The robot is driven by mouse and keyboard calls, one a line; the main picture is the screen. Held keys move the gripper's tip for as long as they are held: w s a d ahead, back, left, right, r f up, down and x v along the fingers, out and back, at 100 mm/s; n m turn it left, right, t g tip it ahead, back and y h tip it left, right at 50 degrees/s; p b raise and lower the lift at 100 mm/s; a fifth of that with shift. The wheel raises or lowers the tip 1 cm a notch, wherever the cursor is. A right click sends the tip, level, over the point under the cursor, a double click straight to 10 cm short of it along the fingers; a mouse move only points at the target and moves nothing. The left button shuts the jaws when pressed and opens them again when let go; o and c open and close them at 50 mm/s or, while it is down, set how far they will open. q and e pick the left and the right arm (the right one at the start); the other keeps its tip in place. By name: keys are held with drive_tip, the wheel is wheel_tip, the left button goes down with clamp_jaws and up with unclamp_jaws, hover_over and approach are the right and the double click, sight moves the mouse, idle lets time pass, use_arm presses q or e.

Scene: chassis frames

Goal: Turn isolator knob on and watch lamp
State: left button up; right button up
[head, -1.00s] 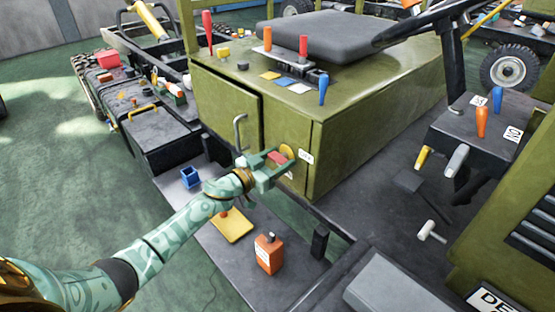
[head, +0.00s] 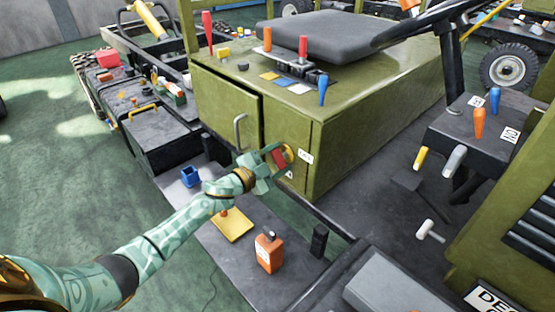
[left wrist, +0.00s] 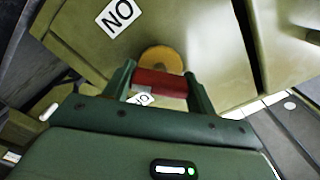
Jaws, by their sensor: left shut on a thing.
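The isolator knob is a red bar (head: 279,158) on a round yellow plate (head: 289,153), on the front of the olive cabinet (head: 365,125). My left gripper (head: 277,160) is shut on the red bar. The left wrist view shows the red bar (left wrist: 160,83) between both fingers, with the yellow plate (left wrist: 161,58) behind it. A white lettered label (head: 305,156) is beside the plate. A smaller label below is partly hidden by a finger. I cannot make out a lamp for certain. My right gripper is not in view.
A grey handle (head: 240,130) rises close to my left wrist. A black seat (head: 325,35) is above the cabinet.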

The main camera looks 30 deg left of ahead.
use_arm(q)
drive_tip(key=m, duration=0.4)
drive_tip(key=shift+f+b, duration=0.15)
drive_tip(key=shift+b, duration=0.2)
drive_tip(key=shift+m+b, duration=0.3)
drive_tip(key=shift+m, duration=1.6)
drive_tip(key=o, duration=1)
drive_tip(key=shift+s+a, duration=0.15)
drive_tip(key=shift+s, duration=0.15)
drive_tip(key=p+v, duration=0.2)
drive_tip(key=v, duration=1.3)
drive_tip(key=shift+s+a, duration=0.15)
drive_tip(key=shift+s, duration=0.2)
